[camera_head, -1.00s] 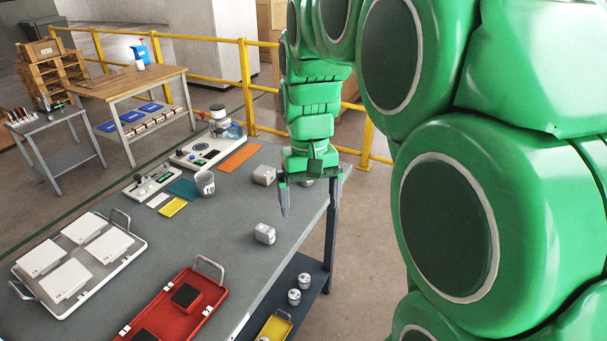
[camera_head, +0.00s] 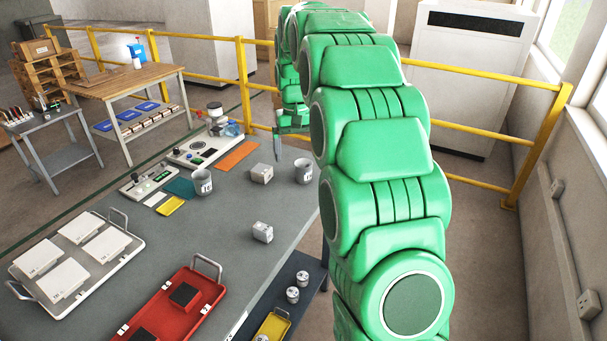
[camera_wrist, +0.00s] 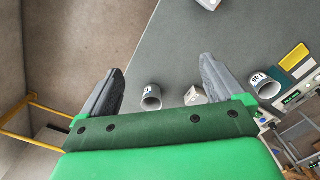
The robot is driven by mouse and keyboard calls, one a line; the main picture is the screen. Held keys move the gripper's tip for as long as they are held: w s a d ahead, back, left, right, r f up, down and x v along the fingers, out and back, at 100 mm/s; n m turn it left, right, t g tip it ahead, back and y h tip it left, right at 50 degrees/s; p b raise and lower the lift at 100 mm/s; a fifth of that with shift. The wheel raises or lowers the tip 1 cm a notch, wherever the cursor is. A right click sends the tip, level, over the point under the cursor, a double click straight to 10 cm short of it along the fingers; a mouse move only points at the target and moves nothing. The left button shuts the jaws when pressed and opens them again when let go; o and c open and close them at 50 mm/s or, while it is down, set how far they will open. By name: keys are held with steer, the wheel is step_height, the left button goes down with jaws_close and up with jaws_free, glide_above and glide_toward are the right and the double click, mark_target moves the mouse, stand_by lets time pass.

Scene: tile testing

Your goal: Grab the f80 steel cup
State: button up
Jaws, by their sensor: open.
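Two grey steel cups with white labels stand upright on the grey table (camera_head: 150,235). One cup (camera_head: 303,173) is near the table's right edge; its label is too small to read. The other cup (camera_head: 203,184) stands further left, and its label looks like 146 or f46 in the wrist view (camera_wrist: 265,86). My gripper (camera_wrist: 161,65) is open and empty. In the wrist view the right-edge cup (camera_wrist: 151,99) appears between the fingers, apart from them. In the head view one finger (camera_head: 279,148) shows above the table's far right corner; the other is hidden by my arm.
A white block (camera_head: 261,174) stands close left of the right-edge cup, and another block (camera_head: 263,232) is nearer. Yellow railing (camera_head: 470,182) runs behind the table.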

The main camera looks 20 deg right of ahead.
steer(key=w+d+f, duration=0.4)
steer(key=w+f, duration=0.2)
steer(key=w, duration=0.5)
glide_above(303, 172)
steer(key=w+d, duration=0.1)
steer(key=w, duration=0.2)
step_height(303, 172, down, 8)
steer(key=shift+m+t, duration=0.3)
steer(key=shift+f, duration=3.95)
steer(key=c, duration=1.1)
